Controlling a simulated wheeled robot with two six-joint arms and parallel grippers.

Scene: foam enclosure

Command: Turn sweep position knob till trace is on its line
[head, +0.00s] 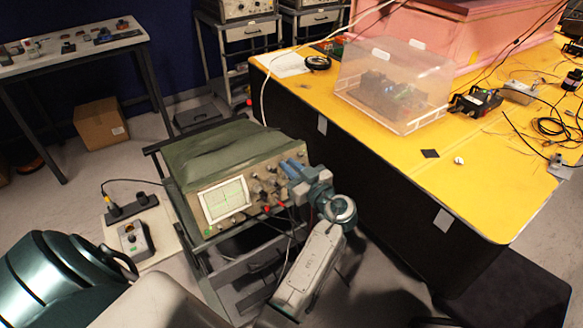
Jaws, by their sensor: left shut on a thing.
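The oscilloscope (243,187) sits on a dark cart under a green cover, its panel facing me. Its screen (224,199) is lit pale green with a grid; the trace is too small to place exactly against its line. My left gripper (290,170) is at the upper right of the panel, its blue fingers shut on a knob there. The fingers hide that knob, which I take to be the sweep position knob. Other knobs and a red connector show to the left of and below the fingers. My right gripper is not in view.
A yellow table (465,200) stands close on the right, with a clear plastic box (397,85) and cables on it. A small control box (133,238) lies on a board left of the cart. A cardboard box (101,124) is on the floor behind.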

